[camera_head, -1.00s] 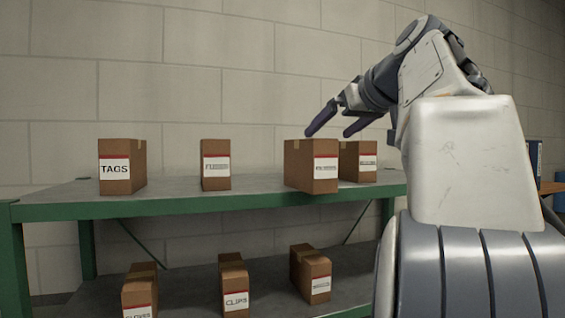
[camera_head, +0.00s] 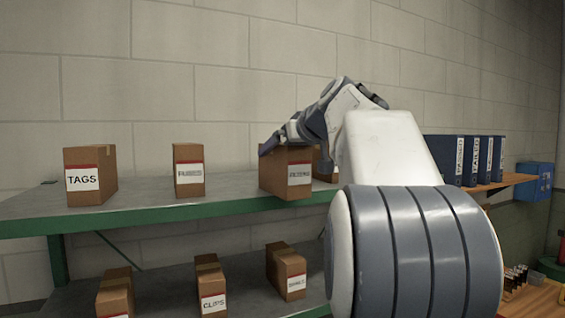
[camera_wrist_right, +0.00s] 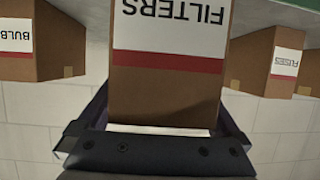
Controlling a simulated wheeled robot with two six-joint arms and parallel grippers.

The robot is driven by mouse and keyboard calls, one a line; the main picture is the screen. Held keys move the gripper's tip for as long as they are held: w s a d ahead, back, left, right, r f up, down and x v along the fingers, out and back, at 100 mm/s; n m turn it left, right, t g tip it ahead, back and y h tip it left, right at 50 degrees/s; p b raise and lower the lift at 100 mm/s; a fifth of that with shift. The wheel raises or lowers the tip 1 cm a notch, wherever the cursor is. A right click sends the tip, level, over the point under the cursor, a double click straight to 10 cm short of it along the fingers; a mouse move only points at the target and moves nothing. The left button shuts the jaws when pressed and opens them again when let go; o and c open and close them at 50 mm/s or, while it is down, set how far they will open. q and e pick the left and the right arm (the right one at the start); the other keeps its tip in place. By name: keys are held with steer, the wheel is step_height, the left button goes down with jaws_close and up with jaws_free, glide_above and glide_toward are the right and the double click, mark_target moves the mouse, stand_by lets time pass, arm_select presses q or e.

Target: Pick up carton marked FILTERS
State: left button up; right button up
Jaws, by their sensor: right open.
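The FILTERS carton (camera_head: 286,174) is a brown box with a white label under a red stripe. It stands at the front of the upper shelf. It also shows upside down in the right wrist view (camera_wrist_right: 168,80), between the two fingers. My right gripper (camera_head: 284,147) is at the top of this carton in the head view, with its far side partly hidden. In the right wrist view the open gripper (camera_wrist_right: 166,112) has one finger on each side of the carton's top part. I cannot tell whether the fingers touch it. My left gripper is not in view.
The TAGS carton (camera_head: 88,175) and the FUSES carton (camera_head: 188,170) stand left on the green-edged shelf (camera_head: 145,216). A BULB carton (camera_wrist_right: 38,42) stands close on the other side. Several cartons sit on the lower shelf. Blue binders (camera_head: 473,160) stand at right.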

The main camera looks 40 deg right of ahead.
steer(key=c, duration=1.3)
jaws_close()
steer(key=shift+r, duration=0.15)
